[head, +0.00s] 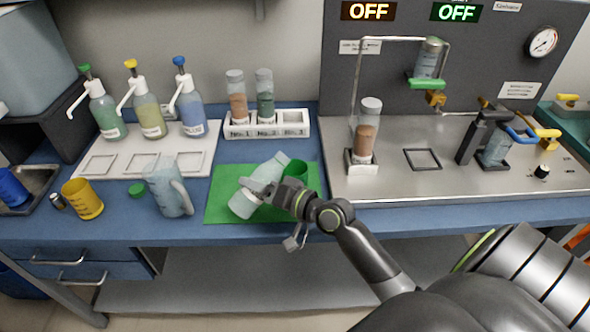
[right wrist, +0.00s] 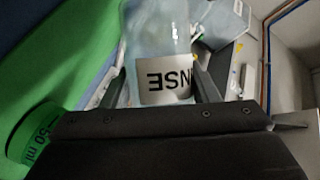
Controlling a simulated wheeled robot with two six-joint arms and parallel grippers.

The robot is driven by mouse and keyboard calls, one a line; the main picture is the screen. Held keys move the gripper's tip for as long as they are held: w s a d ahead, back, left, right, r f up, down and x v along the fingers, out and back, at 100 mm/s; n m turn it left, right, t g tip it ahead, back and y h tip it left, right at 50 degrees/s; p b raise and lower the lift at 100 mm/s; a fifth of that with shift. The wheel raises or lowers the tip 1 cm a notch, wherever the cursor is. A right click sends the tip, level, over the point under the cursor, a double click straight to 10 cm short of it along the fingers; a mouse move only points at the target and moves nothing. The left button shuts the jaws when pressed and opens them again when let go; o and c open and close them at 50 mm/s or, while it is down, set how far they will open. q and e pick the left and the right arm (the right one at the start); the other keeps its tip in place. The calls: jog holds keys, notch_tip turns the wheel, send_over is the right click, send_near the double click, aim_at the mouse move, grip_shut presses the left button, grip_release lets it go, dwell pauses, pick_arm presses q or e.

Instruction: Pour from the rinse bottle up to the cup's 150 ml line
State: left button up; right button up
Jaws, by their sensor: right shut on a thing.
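The rinse bottle (head: 270,170) is pale and translucent. It is tilted above the green mat (head: 222,208), its narrower end up and to the right. My right gripper (head: 262,187) is shut around its middle. In the right wrist view the bottle (right wrist: 155,45) shows between the fingers (right wrist: 165,88), with a label partly reading "NSE". The green cup (head: 296,168) is on the mat just right of the bottle, partly hidden behind my gripper. The cup also shows in the right wrist view (right wrist: 35,135) with a "50 ml" marking. Its liquid level and any stream are not visible. My left gripper is out of view.
Pump bottles (head: 148,112) and a white rack (head: 290,124) stand behind. A steel apparatus tray (head: 400,185) is at right.

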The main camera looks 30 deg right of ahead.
aim_at(265, 181)
jog(key=shift+r, duration=0.25)
jog(key=shift+a+r+m+t, duration=0.3)
jog(key=shift+r+m, duration=0.15)
jog(key=shift+m, duration=0.25)
dwell(0.4)
jog(key=shift+a+f+m+t+y+b, duration=0.1)
jog(key=shift+m+t+y+b, duration=0.3)
jog(key=shift+m, duration=0.3)
dwell(0.6)
jog(key=shift+d+r+m, duration=0.35)
jog(key=shift+r+m, duration=0.4)
jog(key=shift+m, duration=0.15)
dwell(1.3)
jog(key=shift+r+m+t, duration=0.45)
jog(key=shift+m+t, duration=0.05)
jog(key=shift+t, duration=0.1)
dwell(1.4)
